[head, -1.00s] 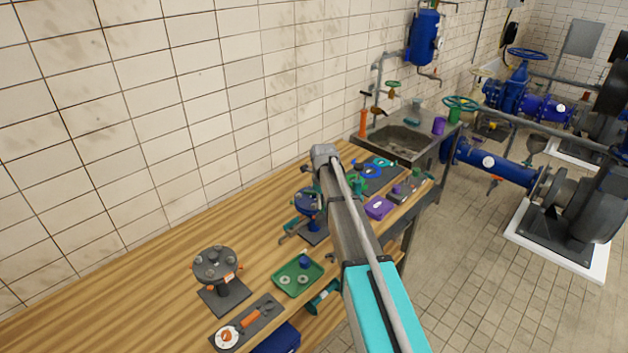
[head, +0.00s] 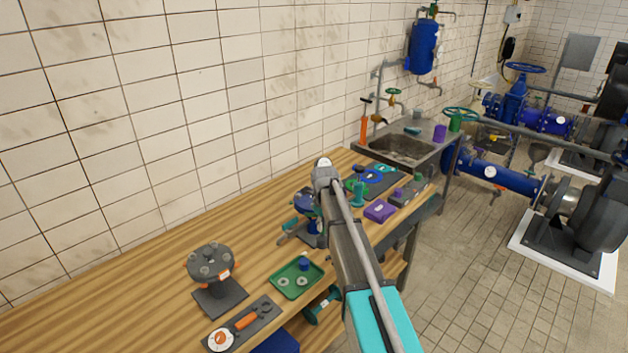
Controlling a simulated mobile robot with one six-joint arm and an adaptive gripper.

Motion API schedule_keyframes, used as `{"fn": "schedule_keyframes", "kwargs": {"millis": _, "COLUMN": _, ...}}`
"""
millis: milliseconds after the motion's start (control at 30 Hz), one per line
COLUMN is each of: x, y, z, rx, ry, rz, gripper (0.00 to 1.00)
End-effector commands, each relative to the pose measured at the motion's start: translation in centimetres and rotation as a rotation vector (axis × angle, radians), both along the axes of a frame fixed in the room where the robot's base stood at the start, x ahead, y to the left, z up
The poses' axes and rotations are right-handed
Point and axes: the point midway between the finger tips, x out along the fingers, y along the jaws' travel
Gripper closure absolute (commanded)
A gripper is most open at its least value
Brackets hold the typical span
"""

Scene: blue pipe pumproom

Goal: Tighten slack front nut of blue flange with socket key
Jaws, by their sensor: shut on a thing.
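The blue flange (head: 305,199) stands on a dark base plate on the wooden bench, just left of my arm. My arm covers its right side, and I cannot make out its front nut. A teal and grey piece (head: 290,226) lies close against the left of the flange stand. It is too small to tell what it is. My arm rises from the bottom of the view and bends at its top above the bench. My gripper is hidden behind the arm, and I cannot pick out the socket key.
A grey flange stand (head: 212,264), a green tray (head: 286,291) with rings and a blue piece, and a dark mat (head: 268,309) with an orange-handled tool are at the near left. A purple box (head: 380,211) lies right of my arm. A sink (head: 400,149) is beyond.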

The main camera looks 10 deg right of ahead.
Motion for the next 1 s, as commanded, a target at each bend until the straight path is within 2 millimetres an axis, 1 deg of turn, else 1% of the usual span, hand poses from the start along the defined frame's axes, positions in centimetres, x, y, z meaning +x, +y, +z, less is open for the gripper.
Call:
{"fn": "schedule_keyframes", "kwargs": {"millis": 33, "x": 0.0, "y": 0.0, "z": -1.8, "rx": 0.000, "ry": 0.000, "rz": 0.000, "gripper": 1.00}}
{"fn": "schedule_keyframes", "kwargs": {"millis": 100, "x": 0.0, "y": 0.0, "z": -2.8, "rx": 0.000, "ry": 0.000, "rz": 0.000, "gripper": 1.00}}
{"fn": "schedule_keyframes", "kwargs": {"millis": 200, "x": 0.0, "y": 0.1, "z": -4.0, "rx": 0.000, "ry": 0.000, "rz": 0.001, "gripper": 1.00}}
{"fn": "schedule_keyframes", "kwargs": {"millis": 333, "x": 0.0, "y": 0.1, "z": -5.1, "rx": 0.000, "ry": 0.000, "rz": 0.001, "gripper": 1.00}}
{"fn": "schedule_keyframes", "kwargs": {"millis": 500, "x": 0.0, "y": 0.1, "z": -5.6, "rx": 0.000, "ry": 0.000, "rz": 0.001, "gripper": 1.00}}
{"fn": "schedule_keyframes", "kwargs": {"millis": 1000, "x": 0.0, "y": 0.3, "z": -5.6, "rx": 0.000, "ry": 0.000, "rz": 0.003, "gripper": 1.00}}
